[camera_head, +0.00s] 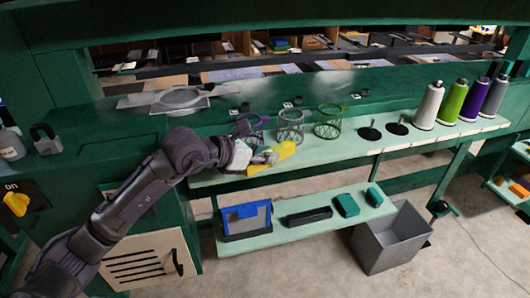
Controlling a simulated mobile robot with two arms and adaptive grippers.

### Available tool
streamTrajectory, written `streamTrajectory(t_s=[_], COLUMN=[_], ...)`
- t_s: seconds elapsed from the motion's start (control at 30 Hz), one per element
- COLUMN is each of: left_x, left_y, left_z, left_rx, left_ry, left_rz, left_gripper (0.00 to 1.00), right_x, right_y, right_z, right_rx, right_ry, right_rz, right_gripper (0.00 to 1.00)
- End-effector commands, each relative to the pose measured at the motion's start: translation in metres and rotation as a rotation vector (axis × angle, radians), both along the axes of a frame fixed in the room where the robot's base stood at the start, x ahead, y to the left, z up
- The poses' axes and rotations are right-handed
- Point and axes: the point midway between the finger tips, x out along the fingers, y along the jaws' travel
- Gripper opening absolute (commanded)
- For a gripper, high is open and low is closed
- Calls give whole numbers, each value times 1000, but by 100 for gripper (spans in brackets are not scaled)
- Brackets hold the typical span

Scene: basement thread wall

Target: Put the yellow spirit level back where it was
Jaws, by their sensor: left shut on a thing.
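The yellow spirit level (284,151) is at the front edge of the long green shelf (350,147), just in front of the wire baskets. My left gripper (264,157) reaches in from the left and is shut on the level near its left end. The level is tilted, with its right end higher in the picture. Part of it is hidden by the gripper, and I cannot tell whether it touches the shelf. My right gripper is not in view.
Wire baskets (328,122) stand behind the level. Two black spindle bases (370,132) and several thread cones (429,106) stand to the right. A lower shelf (285,224) holds a blue-fronted box (246,219) and small cases. A grey bin (391,238) is on the floor.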

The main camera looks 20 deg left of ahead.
Motion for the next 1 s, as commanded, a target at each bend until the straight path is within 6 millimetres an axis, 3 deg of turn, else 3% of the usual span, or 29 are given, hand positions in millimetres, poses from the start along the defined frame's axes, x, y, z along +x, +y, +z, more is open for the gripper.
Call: streamTrajectory(t_s=[0.27, 0.3, 0.43, 0.8, 1.0], left_x=[0, 0, 0, -1, -26], left_y=[0, 0, 0, 1, 19], left_z=[-4, -2, -2, 3, 15], left_rx=[-1, 0, 0, 1, 5], left_ry=[-1, 0, 0, 1, -1], left_rz=[0, 0, -1, 0, 1], left_gripper=[0, 33, 51, 51, 51], right_x=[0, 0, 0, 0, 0], right_y=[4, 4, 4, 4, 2], right_z=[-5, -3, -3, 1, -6], right_rx=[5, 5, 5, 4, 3], right_ry=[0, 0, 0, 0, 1], right_rz=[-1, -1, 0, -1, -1], right_gripper=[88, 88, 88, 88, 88])
